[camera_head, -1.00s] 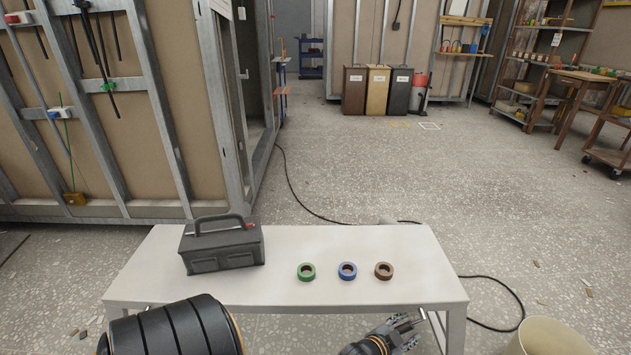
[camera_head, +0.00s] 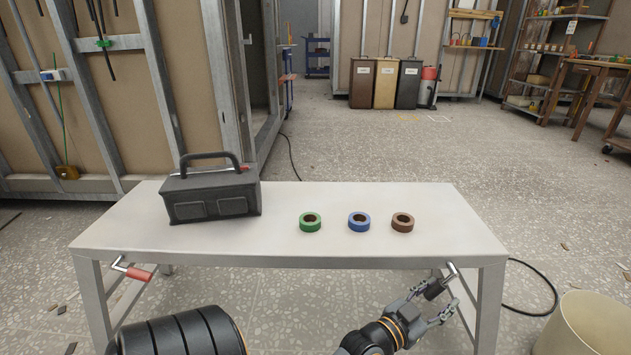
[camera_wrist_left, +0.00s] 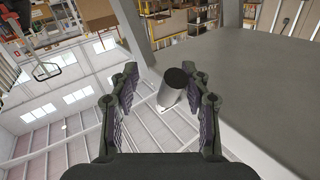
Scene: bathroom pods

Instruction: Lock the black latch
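The black latch (camera_head: 436,289) is a dark grip on a bent metal rod at the right front corner of the white table (camera_head: 290,240). My left gripper (camera_head: 446,303) is open, with its fingers beside the latch grip. In the left wrist view, a cylinder with a dark round end, which looks like the latch grip (camera_wrist_left: 174,86), shows between the spread fingers of my left gripper (camera_wrist_left: 163,88). Whether the fingers touch it cannot be told. A red latch (camera_head: 137,273) sits at the table's left front corner. My right gripper is not in view.
A dark toolbox (camera_head: 211,197) stands on the left of the tabletop. Green (camera_head: 310,222), blue (camera_head: 359,222) and brown (camera_head: 402,223) tape rolls stand to its right. A cream bin (camera_head: 592,325) is on the floor at right. Open floor lies beyond the table.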

